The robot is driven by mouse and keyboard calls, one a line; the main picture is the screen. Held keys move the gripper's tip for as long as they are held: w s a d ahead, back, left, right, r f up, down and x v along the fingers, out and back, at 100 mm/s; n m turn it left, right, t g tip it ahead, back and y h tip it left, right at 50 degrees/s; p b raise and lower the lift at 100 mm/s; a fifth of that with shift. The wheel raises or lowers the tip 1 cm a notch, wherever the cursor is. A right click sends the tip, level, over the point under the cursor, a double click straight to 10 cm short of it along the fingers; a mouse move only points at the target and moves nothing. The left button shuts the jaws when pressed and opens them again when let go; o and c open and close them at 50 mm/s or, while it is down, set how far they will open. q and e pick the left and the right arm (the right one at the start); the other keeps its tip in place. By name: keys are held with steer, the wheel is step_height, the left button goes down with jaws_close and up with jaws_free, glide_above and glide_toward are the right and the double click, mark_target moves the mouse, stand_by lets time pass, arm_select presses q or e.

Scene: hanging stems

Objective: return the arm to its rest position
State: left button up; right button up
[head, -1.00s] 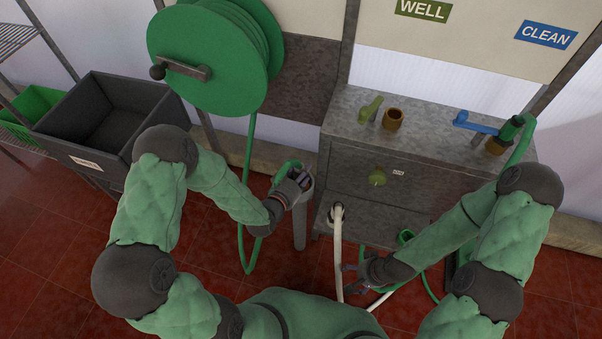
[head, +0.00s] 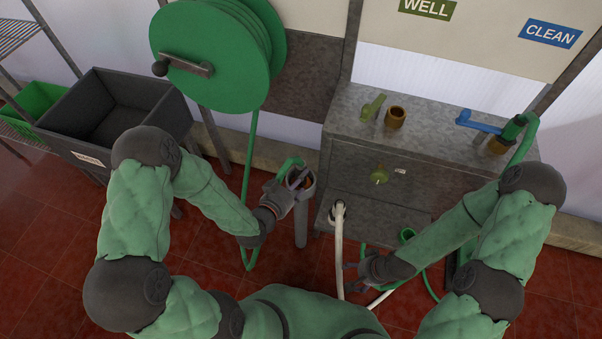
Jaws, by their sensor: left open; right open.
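My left gripper (head: 292,185) is open beside the cup at the top of a grey post (head: 301,226), on its left. The green hose (head: 250,165) hangs from the reel in a loop, and its end reaches over to the post's cup. Whether the fingertips touch the cup or hose I cannot tell. My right gripper (head: 347,275) is open, low in front of the metal cabinet, close to the white hose (head: 338,250). Whether it touches that hose is unclear.
A green reel (head: 205,55) hangs at upper left. A dark bin (head: 120,105) stands left of it. The metal cabinet (head: 400,160) carries a green-handled tap (head: 372,107), a brass fitting (head: 396,117) and a blue-handled tap (head: 478,122). Red floor is clear at lower left.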

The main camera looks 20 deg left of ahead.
arm_select(q)
steer(key=v, duration=0.7)
steer(key=s+d+f+n+g+p, duration=0.5)
steer(key=s+d+f+g+p, duration=0.2)
steer(key=s+f+g, duration=0.4)
step_height(320, 180, down, 2)
steer(key=g, duration=0.2)
steer(key=shift+g, duration=0.4)
steer(key=shift+d, duration=0.15)
stand_by(0.7)
